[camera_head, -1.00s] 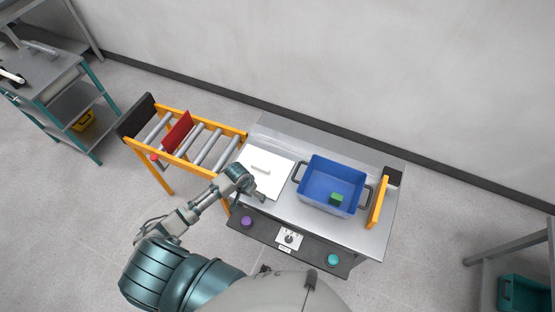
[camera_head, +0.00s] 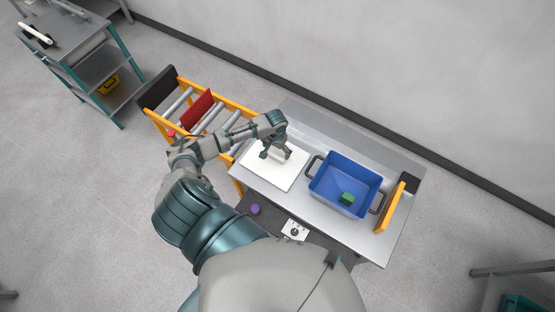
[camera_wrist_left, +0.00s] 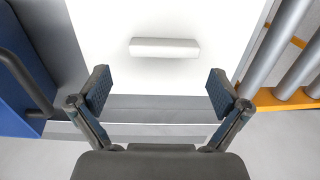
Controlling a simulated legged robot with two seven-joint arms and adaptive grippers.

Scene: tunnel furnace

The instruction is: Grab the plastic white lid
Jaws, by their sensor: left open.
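The white lid (camera_head: 272,176) lies flat on the steel table, left of the blue bin. In the left wrist view the lid (camera_wrist_left: 110,45) fills the upper middle, and its raised white handle bar (camera_wrist_left: 165,48) lies crosswise. My left gripper (camera_head: 278,155) is over the lid and hides its handle in the head view. In the left wrist view my left gripper (camera_wrist_left: 158,92) is open and empty, its two fingers wide apart, with the handle ahead of and between them. My right gripper is not in view.
The blue bin (camera_head: 343,164) with dark handles holds a green block (camera_head: 347,198). An orange-framed roller conveyor (camera_head: 180,103) with a red plate adjoins the table's left end. An orange bar (camera_head: 395,208) stands at the right. Bare steel (camera_head: 310,120) lies behind the lid.

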